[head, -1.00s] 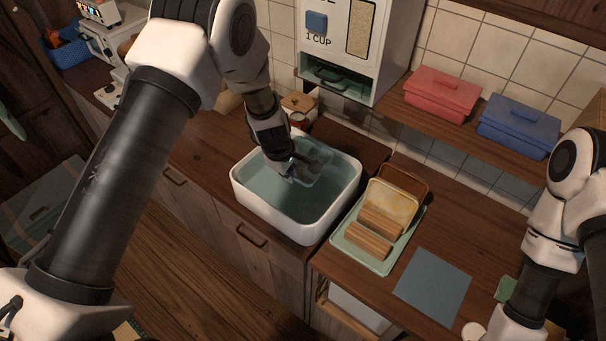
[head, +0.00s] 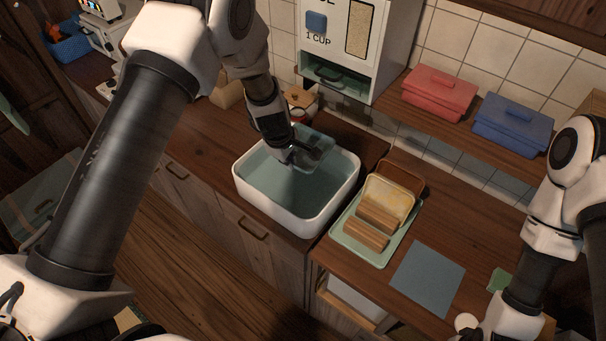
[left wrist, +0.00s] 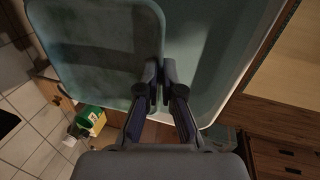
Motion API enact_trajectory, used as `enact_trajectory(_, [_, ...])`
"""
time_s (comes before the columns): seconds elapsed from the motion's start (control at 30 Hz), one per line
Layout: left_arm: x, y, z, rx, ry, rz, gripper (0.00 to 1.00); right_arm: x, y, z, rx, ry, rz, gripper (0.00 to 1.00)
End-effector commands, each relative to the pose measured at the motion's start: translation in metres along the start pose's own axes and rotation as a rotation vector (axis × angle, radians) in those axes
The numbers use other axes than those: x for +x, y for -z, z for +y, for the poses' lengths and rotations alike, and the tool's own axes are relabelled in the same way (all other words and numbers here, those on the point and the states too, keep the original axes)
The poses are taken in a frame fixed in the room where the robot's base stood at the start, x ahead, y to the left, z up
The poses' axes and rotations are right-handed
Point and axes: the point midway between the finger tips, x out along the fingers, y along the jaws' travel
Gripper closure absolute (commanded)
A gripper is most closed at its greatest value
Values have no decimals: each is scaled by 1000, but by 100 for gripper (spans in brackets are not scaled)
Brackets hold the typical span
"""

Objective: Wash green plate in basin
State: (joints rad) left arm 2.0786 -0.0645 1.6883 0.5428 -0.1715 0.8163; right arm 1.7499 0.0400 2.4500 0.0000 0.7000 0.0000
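The green plate (head: 318,142) is a rectangular, greenish plate with rounded corners, held tilted over the back part of the basin; it fills the upper left of the left wrist view (left wrist: 100,45). The white basin (head: 262,202) stands on the wooden counter with greenish water in it, and also shows in the left wrist view (left wrist: 225,55). My left gripper (head: 298,154) is over the basin, its fingers (left wrist: 160,82) closed on the plate's edge. Whether the plate's lower edge touches the water I cannot tell. My right gripper is out of view; only its arm shows at the right.
A pale green tray (head: 348,247) with bread-like blocks and a yellow sponge-like piece lies right of the basin. A white dispenser (head: 345,50) stands behind. Red (head: 440,92) and blue (head: 512,122) boxes sit on the shelf.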

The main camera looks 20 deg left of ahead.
Motion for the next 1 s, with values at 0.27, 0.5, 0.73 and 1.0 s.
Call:
enact_trajectory(0.27, [0,0,0,0,-1,0,100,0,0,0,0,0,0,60])
enact_trajectory(0.5, [-5,0,2,0,-1,0,100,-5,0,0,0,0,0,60])
enact_trajectory(0.73, [-34,0,9,0,-1,0,100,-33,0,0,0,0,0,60])
enact_trajectory(1.0, [-39,0,10,0,-1,0,100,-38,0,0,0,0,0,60])
